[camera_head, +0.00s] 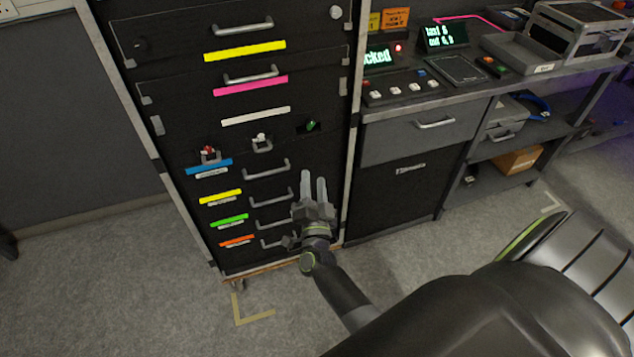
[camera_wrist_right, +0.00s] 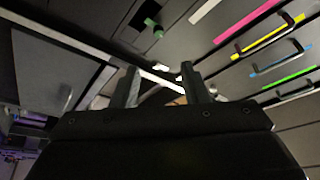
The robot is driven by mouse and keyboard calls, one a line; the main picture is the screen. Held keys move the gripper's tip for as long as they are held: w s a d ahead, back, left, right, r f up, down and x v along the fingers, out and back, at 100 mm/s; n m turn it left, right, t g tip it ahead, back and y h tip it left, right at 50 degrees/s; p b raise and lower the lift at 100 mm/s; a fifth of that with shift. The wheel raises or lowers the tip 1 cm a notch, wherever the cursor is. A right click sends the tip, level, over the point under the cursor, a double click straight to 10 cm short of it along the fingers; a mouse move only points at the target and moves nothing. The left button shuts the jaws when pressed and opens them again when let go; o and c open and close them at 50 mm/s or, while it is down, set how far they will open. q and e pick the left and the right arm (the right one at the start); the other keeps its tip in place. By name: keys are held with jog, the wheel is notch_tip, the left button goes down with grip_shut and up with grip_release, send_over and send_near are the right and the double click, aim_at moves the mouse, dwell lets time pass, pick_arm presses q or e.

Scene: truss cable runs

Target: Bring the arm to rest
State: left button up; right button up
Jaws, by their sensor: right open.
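My right gripper (camera_head: 314,188) is open and empty in front of the lower right part of the black drawer cabinet (camera_head: 180,115). Its two fingers point up and lie close to the cabinet's right post in the head view. In the right wrist view the gripper (camera_wrist_right: 160,88) shows two fingers apart with nothing between them. I cannot tell whether it touches the cabinet. My left gripper is in neither view.
Drawer handles (camera_head: 265,170) stick out from the cabinet beside the right gripper. A green switch (camera_head: 311,126) sits above it. A workbench with a grey drawer (camera_head: 420,130) stands at the right. The grey floor (camera_head: 110,290) is clear at the front left.

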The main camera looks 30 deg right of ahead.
jog(key=s+a+f+n+g+y, duration=0.1)
jog(key=s+f+n+g+y, duration=0.25)
jog(key=f, duration=0.65)
jog(key=s+a+f+n+g+y, duration=0.15)
jog(key=s+f+n, duration=0.25)
jog(key=s+f, duration=0.45)
jog(key=s+f+n+g+y, duration=0.2)
jog(key=s+f+n+y, duration=0.15)
jog(key=f, duration=0.75)
jog(key=s+d+f+n+g, duration=0.1)
jog(key=s+f+g, duration=0.2)
jog(key=s, duration=0.7)
jog(key=s+d+f+n+g, duration=0.1)
jog(key=s+f+g, duration=0.2)
jog(key=s+f, duration=0.3)
jog(key=s+d+f+n+g, duration=0.1)
jog(key=s+f+g, duration=0.3)
jog(key=s, duration=1)
jog(key=shift+s+d+f+n+y, duration=0.2)
jog(key=shift+s+f+n+y, duration=0.15)
jog(key=shift+f+n, duration=0.1)
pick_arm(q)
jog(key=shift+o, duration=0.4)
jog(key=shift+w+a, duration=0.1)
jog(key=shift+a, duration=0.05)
pick_arm(e)
jog(key=shift+w, duration=0.15)
